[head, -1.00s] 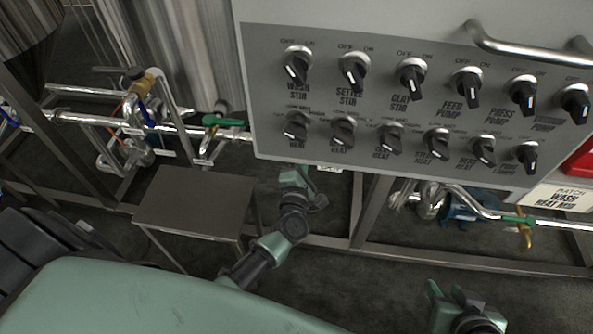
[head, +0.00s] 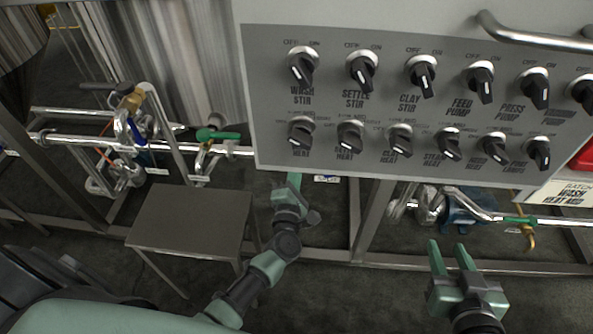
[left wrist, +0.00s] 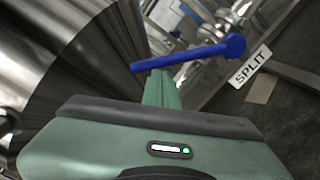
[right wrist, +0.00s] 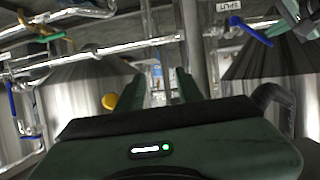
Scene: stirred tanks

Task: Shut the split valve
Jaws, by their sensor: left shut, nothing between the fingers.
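The split valve's blue lever (left wrist: 190,57) shows in the left wrist view, slanting up to the right beside the white SPLIT label (left wrist: 249,66). My left gripper (left wrist: 163,76) is shut and empty, its fingertips just below the lever's free-end side; I cannot tell whether they touch. The lever (right wrist: 250,31) and label (right wrist: 229,6) also show at the top of the right wrist view. In the head view my left gripper (head: 293,182) is under the control panel's lower edge, and the lever is hidden. My right gripper (head: 452,256) is open and empty, below the panel.
The grey control panel (head: 380,110) with several knobs overhangs the pipes. A low metal table (head: 190,222) stands left of my left arm. Other valves have a green lever (head: 218,135) at left and another (head: 520,220) at right. Frame rails run below; floor is open between.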

